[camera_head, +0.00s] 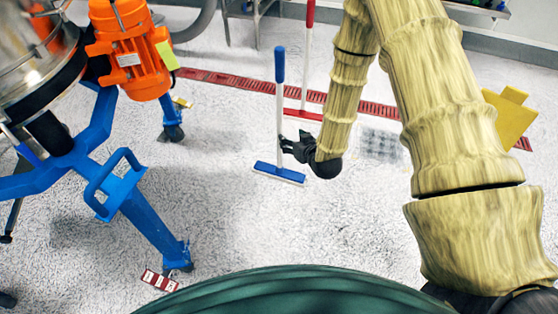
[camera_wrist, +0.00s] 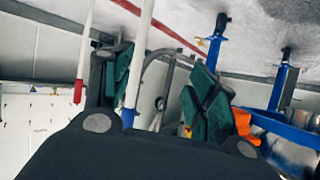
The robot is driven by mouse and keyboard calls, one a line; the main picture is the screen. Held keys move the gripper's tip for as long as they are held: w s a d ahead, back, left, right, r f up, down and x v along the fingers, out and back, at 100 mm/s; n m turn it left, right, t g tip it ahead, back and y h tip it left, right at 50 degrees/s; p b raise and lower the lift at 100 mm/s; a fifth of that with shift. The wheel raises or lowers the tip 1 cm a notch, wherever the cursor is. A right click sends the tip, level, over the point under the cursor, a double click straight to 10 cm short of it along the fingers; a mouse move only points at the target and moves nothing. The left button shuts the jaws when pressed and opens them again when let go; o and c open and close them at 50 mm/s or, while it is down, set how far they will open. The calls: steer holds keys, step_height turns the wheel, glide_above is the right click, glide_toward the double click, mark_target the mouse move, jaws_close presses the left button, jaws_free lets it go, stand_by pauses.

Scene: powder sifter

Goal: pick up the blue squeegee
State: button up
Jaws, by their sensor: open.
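The blue squeegee (camera_head: 280,122) stands upright on the floor in the head view, with a blue grip on top, a white pole and a blue head at the bottom. My gripper (camera_head: 286,146) is at the lower part of its pole, from the right. In the wrist view, which looks upside down, my gripper (camera_wrist: 160,90) is open, with a green pad on each finger. The squeegee's white pole (camera_wrist: 138,60) runs between the fingers, closer to the left one. I cannot tell whether it touches the pad.
A red squeegee (camera_head: 305,75) stands just behind; its pole (camera_wrist: 85,50) shows left of my fingers. A blue-legged machine (camera_head: 155,235) with an orange motor (camera_head: 130,50) stands at left. A yellow object (camera_head: 510,115) is at right. The floor in front of the squeegee is clear.

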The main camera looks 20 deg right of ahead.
mark_target(282, 72)
steer(key=w+d+r+t, duration=0.1)
steer(key=w+r, duration=0.3)
steer(key=w, duration=0.1)
steer(key=w+r+t+b, duration=0.1)
steer(key=w+r+t, duration=0.1)
steer(key=w+r, duration=0.3)
steer(key=w+d+r+t, duration=0.1)
steer(key=w+r+t, duration=0.1)
steer(key=w+r, duration=0.3)
steer(key=shift+w+d+n+y, duration=0.3)
steer(key=shift+w+n+y, duration=0.05)
steer(key=shift+n+y, duration=0.05)
steer(key=shift+w+a+b, duration=0.15)
steer(key=shift+w+b, duration=0.1)
steer(key=shift+w, duration=0.75)
steer(key=shift+w+a+b, duration=0.2)
steer(key=shift+w+b, duration=0.05)
steer(key=shift+w, duration=0.7)
steer(key=shift+w+a+b, duration=0.15)
steer(key=shift+w+b, duration=0.1)
steer(key=shift+w, duration=0.75)
jaws_close()
steer(key=shift+r, duration=0.1)
